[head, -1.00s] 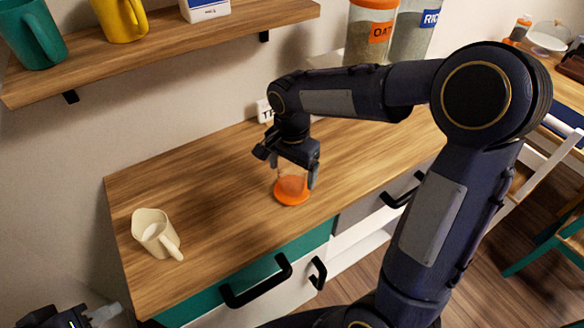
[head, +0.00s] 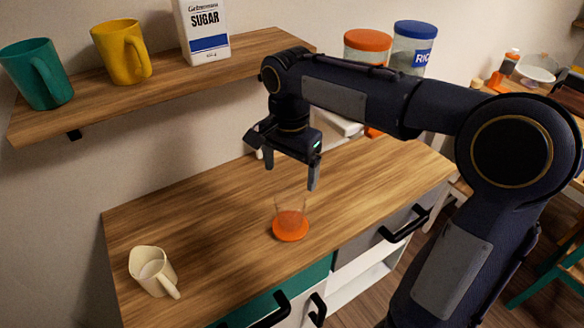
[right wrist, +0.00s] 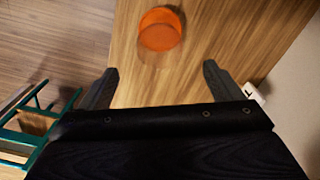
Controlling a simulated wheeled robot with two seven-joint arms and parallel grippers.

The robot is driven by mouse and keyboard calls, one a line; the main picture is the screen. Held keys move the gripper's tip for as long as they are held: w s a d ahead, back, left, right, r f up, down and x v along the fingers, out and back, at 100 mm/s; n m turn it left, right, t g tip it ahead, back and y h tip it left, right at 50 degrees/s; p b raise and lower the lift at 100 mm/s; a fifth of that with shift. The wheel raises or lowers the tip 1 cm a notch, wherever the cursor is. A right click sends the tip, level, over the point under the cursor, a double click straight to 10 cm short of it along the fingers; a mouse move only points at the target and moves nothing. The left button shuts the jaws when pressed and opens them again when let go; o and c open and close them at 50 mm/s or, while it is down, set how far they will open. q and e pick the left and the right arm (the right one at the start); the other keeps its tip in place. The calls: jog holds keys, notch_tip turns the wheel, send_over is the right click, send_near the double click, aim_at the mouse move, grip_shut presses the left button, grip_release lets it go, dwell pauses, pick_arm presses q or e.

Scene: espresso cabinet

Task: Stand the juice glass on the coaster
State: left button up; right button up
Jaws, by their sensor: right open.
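The clear juice glass (head: 290,206) stands upright on the orange coaster (head: 290,230) on the wooden cabinet top; its see-through walls are faint. In the right wrist view the coaster (right wrist: 160,32) shows beyond the fingertips, and the glass around it is hard to make out. My right gripper (head: 291,188) is open and empty, above the glass and apart from it. Its two fingers (right wrist: 160,80) are spread wide in the right wrist view. My left gripper does not show in the head view now.
A cream jug (head: 153,272) stands at the cabinet top's front left. A shelf (head: 160,82) above holds a green mug (head: 38,75), a yellow mug (head: 122,52) and a sugar box (head: 203,30). Lidded jars (head: 412,48) stand behind my right arm. The top's middle left is clear.

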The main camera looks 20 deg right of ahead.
jog(key=s+f+n+t+y, duration=0.2)
jog(key=s+n, duration=0.3)
jog(key=s, duration=0.4)
jog(key=s+f+n+t+y, duration=0.1)
jog(key=s+f+n+t, duration=0.2)
jog(key=s, duration=0.7)
jog(key=shift+f+n+t+y, duration=0.3)
jog(key=shift+f+n+y, duration=0.1)
jog(key=shift+n, duration=0.8)
